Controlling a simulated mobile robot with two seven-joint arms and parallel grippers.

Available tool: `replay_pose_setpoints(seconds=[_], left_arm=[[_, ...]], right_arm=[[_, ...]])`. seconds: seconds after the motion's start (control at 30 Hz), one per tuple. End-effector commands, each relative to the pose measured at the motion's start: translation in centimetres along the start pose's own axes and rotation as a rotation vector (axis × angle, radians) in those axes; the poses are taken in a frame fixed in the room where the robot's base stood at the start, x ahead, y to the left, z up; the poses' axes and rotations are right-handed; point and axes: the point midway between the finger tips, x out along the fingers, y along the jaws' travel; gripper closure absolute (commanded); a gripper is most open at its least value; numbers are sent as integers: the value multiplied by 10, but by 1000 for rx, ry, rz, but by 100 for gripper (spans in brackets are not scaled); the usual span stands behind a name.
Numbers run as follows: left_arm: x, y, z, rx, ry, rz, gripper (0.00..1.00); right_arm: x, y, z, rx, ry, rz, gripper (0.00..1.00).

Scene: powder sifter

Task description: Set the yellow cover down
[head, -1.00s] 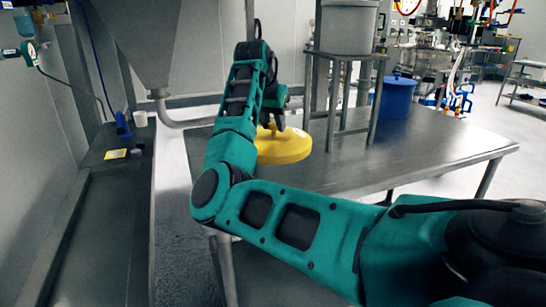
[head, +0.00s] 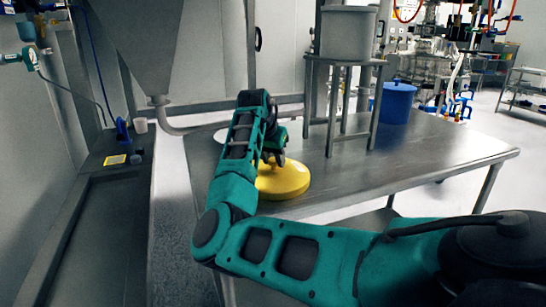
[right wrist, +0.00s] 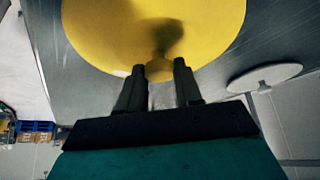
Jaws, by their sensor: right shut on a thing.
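The round yellow cover (head: 288,184) is at the near left part of the steel table (head: 430,150) in the head view. It looks level and at or very close to the tabletop; I cannot tell whether it touches. My right gripper (head: 274,160) is above it, shut on its knob. In the right wrist view, the yellow cover (right wrist: 155,25) fills the top, and the fingers of my right gripper (right wrist: 160,72) are on either side of its yellow knob. My left gripper is not in view.
A grey bin (head: 348,32) stands on a steel stand (head: 343,66) on the table. A blue lidded bucket (head: 397,102) is behind it. A white disc (right wrist: 264,77) lies near the table's edge. The right part of the tabletop is clear.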

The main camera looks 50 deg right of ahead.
Motion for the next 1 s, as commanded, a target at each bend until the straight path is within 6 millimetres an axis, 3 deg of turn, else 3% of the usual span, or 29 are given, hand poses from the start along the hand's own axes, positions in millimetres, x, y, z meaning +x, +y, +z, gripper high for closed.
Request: replay_pose_setpoints(seconds=[0.03,0.07,0.3,0.63,0.77,1.0], left_arm=[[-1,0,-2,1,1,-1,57],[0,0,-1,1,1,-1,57],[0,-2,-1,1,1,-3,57],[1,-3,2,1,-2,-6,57],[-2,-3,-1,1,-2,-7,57],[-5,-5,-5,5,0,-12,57]], right_arm=[[1,0,0,-1,0,1,100],[1,0,1,0,0,1,63],[1,0,1,0,-1,0,40],[-4,0,-1,1,0,-1,40],[-25,-1,-2,1,1,-2,40],[-78,-1,-2,1,1,-2,40]])
